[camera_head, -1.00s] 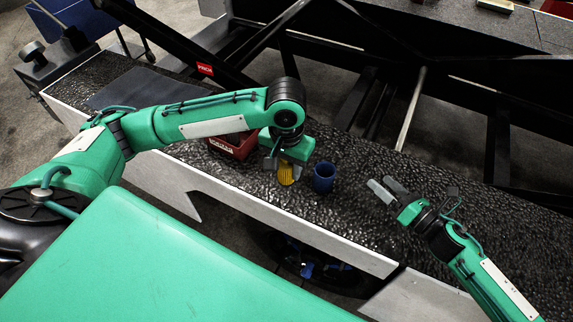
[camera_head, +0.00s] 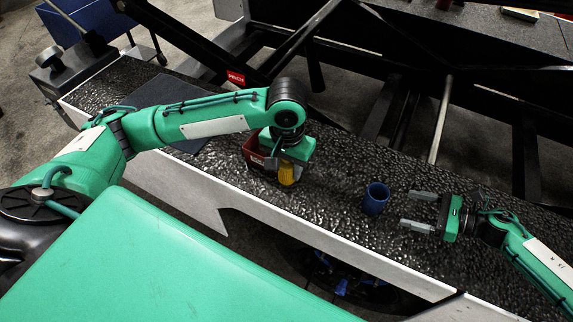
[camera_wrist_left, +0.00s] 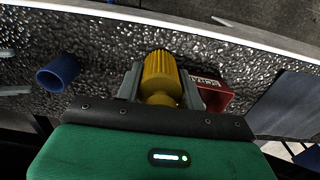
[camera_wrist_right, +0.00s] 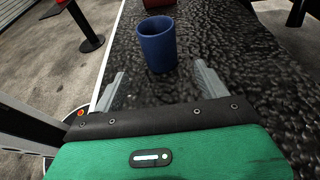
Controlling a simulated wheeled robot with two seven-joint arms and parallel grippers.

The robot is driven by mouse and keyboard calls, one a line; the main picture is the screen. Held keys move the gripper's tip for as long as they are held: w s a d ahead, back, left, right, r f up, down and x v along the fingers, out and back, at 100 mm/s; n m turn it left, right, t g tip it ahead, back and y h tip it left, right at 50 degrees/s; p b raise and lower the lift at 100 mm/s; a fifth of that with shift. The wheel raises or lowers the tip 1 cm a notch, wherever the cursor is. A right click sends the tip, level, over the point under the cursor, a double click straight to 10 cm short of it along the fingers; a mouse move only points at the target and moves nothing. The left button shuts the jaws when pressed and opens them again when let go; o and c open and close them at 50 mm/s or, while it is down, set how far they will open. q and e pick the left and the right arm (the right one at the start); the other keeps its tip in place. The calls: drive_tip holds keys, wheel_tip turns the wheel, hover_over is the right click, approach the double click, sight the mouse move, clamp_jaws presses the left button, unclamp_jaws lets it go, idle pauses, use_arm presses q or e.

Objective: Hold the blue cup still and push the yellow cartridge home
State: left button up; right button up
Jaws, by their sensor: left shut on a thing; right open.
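The blue cup (camera_head: 375,199) stands upright on the dark bumpy belt, between my two grippers in the head view. It also shows in the left wrist view (camera_wrist_left: 58,73) and the right wrist view (camera_wrist_right: 157,44). My left gripper (camera_head: 283,168) is shut on the yellow cartridge (camera_wrist_left: 159,77), to the left of the cup in the head view. My right gripper (camera_head: 420,210) is open and empty just right of the cup, its fingers pointing at it. In the right wrist view the cup stands beyond the fingertips, roughly between their lines.
A red box (camera_head: 254,148) sits on the belt close behind my left gripper. A dark flat mat (camera_head: 175,105) lies further left. A pale rail (camera_head: 300,220) runs along the belt's near side. The belt between cartridge and cup is clear.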

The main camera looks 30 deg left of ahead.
sight(383, 211)
use_arm(q)
drive_tip(key=shift+d+r, duration=0.2)
use_arm(e)
drive_tip(key=shift+a+f, duration=0.2)
drive_tip(key=shift+a, duration=0.35)
use_arm(q)
drive_tip(key=shift+a+r+p, duration=0.15)
drive_tip(key=shift+r+p, duration=0.05)
drive_tip(key=shift+p, duration=0.2)
use_arm(e)
drive_tip(key=x, duration=0.5)
use_arm(q)
drive_tip(key=shift+f+b, duration=0.5)
drive_tip(key=shift+b, duration=0.05)
use_arm(e)
drive_tip(key=shift+a+f, duration=0.35)
drive_tip(key=shift+a, duration=0.2)
use_arm(q)
drive_tip(key=shift+f+b, duration=0.5)
use_arm(e)
drive_tip(key=shift+x, duration=1.2)
drive_tip(key=shift+r, duration=0.15)
